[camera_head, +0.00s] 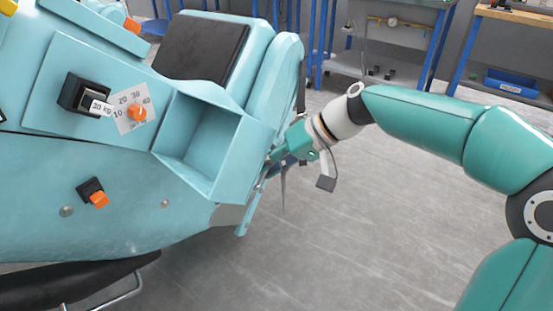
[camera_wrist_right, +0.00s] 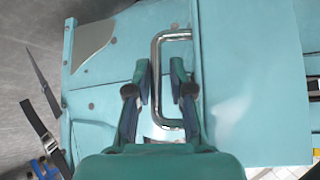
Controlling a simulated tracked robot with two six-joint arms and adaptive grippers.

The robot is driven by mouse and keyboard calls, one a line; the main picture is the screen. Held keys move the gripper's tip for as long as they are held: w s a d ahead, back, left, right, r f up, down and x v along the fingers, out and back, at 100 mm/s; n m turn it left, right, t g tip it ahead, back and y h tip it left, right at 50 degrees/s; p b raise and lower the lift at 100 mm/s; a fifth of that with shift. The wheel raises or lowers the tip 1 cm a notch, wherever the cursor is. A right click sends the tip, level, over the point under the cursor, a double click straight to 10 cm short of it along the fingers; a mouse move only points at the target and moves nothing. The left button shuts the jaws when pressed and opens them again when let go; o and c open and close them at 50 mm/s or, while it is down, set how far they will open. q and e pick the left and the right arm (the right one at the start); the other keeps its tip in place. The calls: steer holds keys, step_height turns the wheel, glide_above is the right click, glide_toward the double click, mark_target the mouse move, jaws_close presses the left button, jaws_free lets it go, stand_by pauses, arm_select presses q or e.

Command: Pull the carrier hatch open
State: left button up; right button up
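In the right wrist view, a chrome C-shaped handle (camera_wrist_right: 156,60) stands on the teal side of the carrier, beside the edge of a flat teal panel (camera_wrist_right: 245,75) that looks like the hatch. My right gripper (camera_wrist_right: 160,72) is open. The handle's long bar lies between its two fingers, nearer the left one; a gap shows at the right finger. I cannot tell how deep the bar sits. In the head view, my right gripper (camera_head: 274,163) is at the carrier's right side, where the handle is hidden. My left gripper is out of view.
The teal coaster car (camera_head: 110,195) fills the left of the head view, with an open-topped bin (camera_head: 205,135), a dark seat pad (camera_head: 203,48) and orange knobs (camera_head: 137,112). Blue-framed workbenches (camera_head: 400,45) stand behind. The grey floor (camera_head: 390,230) on the right is clear.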

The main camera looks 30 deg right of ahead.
steer(key=v, duration=1.1)
steer(key=shift+s+d, duration=0.2)
steer(key=shift+r, duration=0.1)
